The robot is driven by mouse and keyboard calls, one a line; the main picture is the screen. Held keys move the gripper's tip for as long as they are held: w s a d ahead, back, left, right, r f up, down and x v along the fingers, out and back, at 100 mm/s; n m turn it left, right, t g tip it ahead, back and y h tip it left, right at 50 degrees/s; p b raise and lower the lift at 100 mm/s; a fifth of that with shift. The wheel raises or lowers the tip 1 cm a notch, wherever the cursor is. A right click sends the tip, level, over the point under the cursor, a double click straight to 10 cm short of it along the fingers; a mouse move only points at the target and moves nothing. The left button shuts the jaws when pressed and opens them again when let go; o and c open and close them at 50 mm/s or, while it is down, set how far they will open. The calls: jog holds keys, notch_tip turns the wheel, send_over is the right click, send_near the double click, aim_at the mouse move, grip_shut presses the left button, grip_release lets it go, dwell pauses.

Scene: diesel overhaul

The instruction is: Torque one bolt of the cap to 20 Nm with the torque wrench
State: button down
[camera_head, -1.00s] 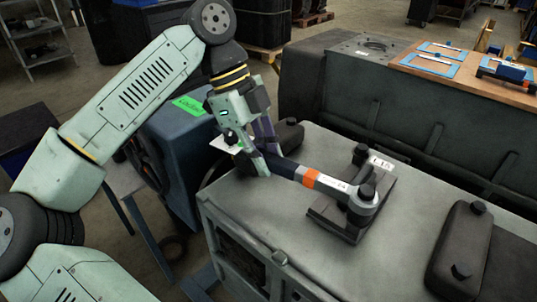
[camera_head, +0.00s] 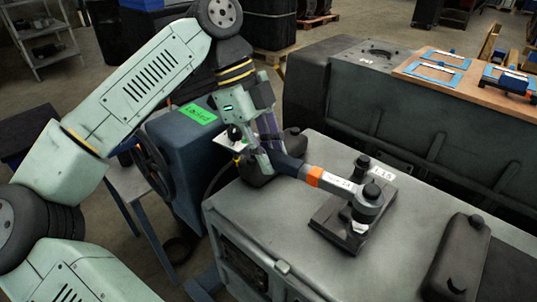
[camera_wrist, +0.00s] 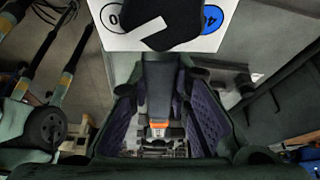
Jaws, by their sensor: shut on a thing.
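My gripper (camera_head: 270,155) is shut on the dark handle of the torque wrench (camera_head: 322,179). The wrench has an orange band and slopes down to the right. Its round head (camera_head: 368,197) sits over the near end of the dark cap (camera_head: 334,224), hiding the bolt there. A second dark bolt (camera_head: 362,163) stands free at the cap's far end, beside an L15 label. In the wrist view the handle (camera_wrist: 158,88) lies between my purple finger pads. A white scale plate (camera_wrist: 115,42) marked 0 and 40 shows above, partly covered by a dark shape; I cannot read a torque value.
The cap lies on a grey engine block (camera_head: 300,215). A dark cover (camera_head: 455,258) lies to the right. A dark blue housing with a green label (camera_head: 196,112) stands behind my arm. A wooden bench (camera_head: 480,85) with blue-edged trays is at the back right.

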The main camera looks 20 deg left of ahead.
notch_tip(320, 180, up, 6)
jog(key=p, duration=0.4)
jog(key=shift+r+p, duration=0.15)
jog(key=shift+p, duration=0.2)
jog(key=shift+s, duration=0.1)
jog(key=s+d+b, duration=0.2)
jog(key=s, duration=0.4)
jog(key=shift+s, duration=0.25)
jog(key=shift+d, duration=0.1)
